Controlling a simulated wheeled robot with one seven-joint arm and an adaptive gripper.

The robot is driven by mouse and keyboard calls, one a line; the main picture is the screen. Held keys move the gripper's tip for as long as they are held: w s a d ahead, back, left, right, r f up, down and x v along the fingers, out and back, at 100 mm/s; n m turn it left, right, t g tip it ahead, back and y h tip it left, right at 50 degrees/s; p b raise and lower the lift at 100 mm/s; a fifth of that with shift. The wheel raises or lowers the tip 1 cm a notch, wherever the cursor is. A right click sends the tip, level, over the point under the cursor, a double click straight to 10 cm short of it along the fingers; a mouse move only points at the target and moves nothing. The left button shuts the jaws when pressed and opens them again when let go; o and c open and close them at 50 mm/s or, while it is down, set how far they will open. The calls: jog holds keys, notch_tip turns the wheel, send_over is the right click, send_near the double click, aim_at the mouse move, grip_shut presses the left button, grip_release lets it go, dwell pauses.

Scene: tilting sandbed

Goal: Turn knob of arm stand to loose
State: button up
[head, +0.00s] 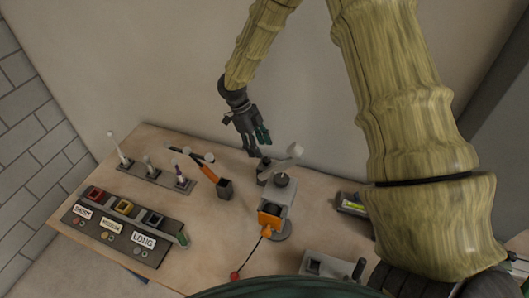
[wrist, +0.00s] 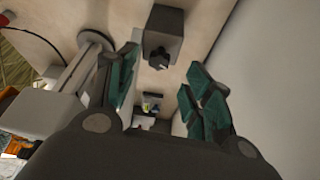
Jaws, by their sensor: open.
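The arm stand (head: 278,200) stands on the table, with a light grey body, an orange part at its front and a pale tilted arm on top. A dark round piece (head: 281,180) sits on its body. My gripper (head: 257,146) is open and empty, above and behind the stand near the wall. In the wrist view a black knob (wrist: 158,59) projects from a dark grey block (wrist: 165,24), just beyond and between the teal fingertips of my gripper (wrist: 163,65). The fingers are apart from the knob. I cannot tell its turned position.
A sorting box (head: 122,226) with SHORT and LONG labels lies at the left. Several small rods stand on a rack (head: 150,172) behind it. A red ball (head: 235,275) hangs near the front edge.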

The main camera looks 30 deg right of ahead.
aim_at(265, 159)
jog(key=shift+p+x, duration=0.75)
jog(key=shift+x, duration=1.7)
jog(key=c, duration=1.1)
